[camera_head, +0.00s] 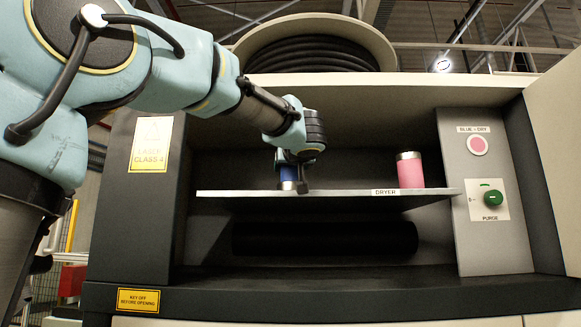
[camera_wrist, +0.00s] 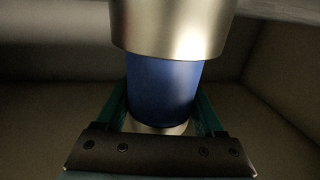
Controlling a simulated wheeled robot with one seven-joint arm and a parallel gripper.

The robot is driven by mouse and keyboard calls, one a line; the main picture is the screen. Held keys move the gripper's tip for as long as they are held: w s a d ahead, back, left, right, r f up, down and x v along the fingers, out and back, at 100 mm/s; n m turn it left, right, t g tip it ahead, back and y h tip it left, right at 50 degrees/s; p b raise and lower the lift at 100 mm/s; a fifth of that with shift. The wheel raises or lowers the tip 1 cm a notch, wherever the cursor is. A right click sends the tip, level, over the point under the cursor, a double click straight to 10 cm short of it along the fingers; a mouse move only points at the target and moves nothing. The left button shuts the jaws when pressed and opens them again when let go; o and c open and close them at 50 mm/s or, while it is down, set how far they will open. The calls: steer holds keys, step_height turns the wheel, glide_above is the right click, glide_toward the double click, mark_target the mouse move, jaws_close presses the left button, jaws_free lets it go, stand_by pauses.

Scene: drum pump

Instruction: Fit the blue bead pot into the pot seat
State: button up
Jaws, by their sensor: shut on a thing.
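The blue bead pot (camera_head: 288,173) is at the left half of the DRYER shelf (camera_head: 345,193), largely covered by my gripper (camera_head: 293,172) in the head view. In the wrist view the pot's blue body (camera_wrist: 163,88) stands between my gripper's fingers (camera_wrist: 164,100), with a wide silver band above and a silver part below. My gripper is shut on the pot. I cannot tell whether the pot rests on the shelf or is clear of it. I cannot make out the pot seat for certain.
A pink pot with a silver top (camera_head: 410,170) stands at the shelf's right end. A panel with a pink round window (camera_head: 477,146) and a green PURGE knob (camera_head: 493,199) is further right. A dark side post (camera_head: 138,215) bounds the opening at left. The shelf between the pots is bare.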

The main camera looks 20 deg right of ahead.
steer(key=o, duration=1.6)
steer(key=b+v, duration=0.1)
steer(key=v, duration=0.9)
steer(key=shift+s+a+b, duration=0.1)
steer(key=shift+s+b, duration=0.3)
